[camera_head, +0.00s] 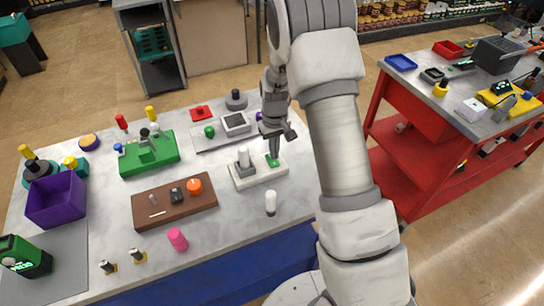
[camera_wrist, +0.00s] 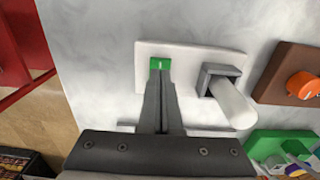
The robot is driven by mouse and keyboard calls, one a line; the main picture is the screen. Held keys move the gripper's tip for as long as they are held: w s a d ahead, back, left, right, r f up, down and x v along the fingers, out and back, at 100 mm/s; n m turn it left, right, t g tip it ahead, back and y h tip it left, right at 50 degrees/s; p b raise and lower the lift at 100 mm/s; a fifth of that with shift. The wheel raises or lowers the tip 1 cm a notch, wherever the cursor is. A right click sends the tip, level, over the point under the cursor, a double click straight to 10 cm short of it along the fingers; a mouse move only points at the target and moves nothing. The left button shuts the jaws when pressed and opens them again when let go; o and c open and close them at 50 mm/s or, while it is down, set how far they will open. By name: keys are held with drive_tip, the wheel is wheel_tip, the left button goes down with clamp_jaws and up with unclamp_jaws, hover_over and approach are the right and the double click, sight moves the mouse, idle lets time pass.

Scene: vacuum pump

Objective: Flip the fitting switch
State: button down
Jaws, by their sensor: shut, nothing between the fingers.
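A white base plate (camera_head: 260,179) lies on the table and carries a small green switch (camera_head: 273,162) and a grey fitting with a white cylinder (camera_head: 244,161). My gripper (camera_head: 274,155) points down at the green switch, its fingers shut and empty. In the wrist view, the closed fingertips (camera_wrist: 160,74) are right at the lower edge of the green switch (camera_wrist: 160,64), and I cannot tell whether they touch it. The white cylinder (camera_wrist: 232,104) in its grey holder stands beside the fingers, apart from them. The fingers hide part of the plate (camera_wrist: 195,50).
A brown board (camera_head: 172,212) with an orange knob (camera_head: 194,186) lies to the left. A white-topped bottle (camera_head: 270,203) stands in front of the plate. A red cart (camera_head: 420,120) is at right.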

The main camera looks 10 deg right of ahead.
drive_tip(key=shift+r+p, duration=1.1)
drive_tip(key=shift+r, duration=1.3)
wheel_tip(320, 180, up, 12)
drive_tip(key=t, duration=0.2)
hover_over(274, 163)
drive_tip(key=s, duration=0.4)
drive_tip(key=s+r+m+b, duration=0.1)
drive_tip(key=s+r, duration=0.6)
drive_tip(key=s+r+m+t+b, duration=0.1)
drive_tip(key=s+r+t, duration=0.2)
drive_tip(key=s, duration=1.3)
wheel_tip(274, 163, up, 2)
drive_tip(key=shift+s+r+t+b, duration=0.2)
drive_tip(key=shift+t+b, duration=0.1)
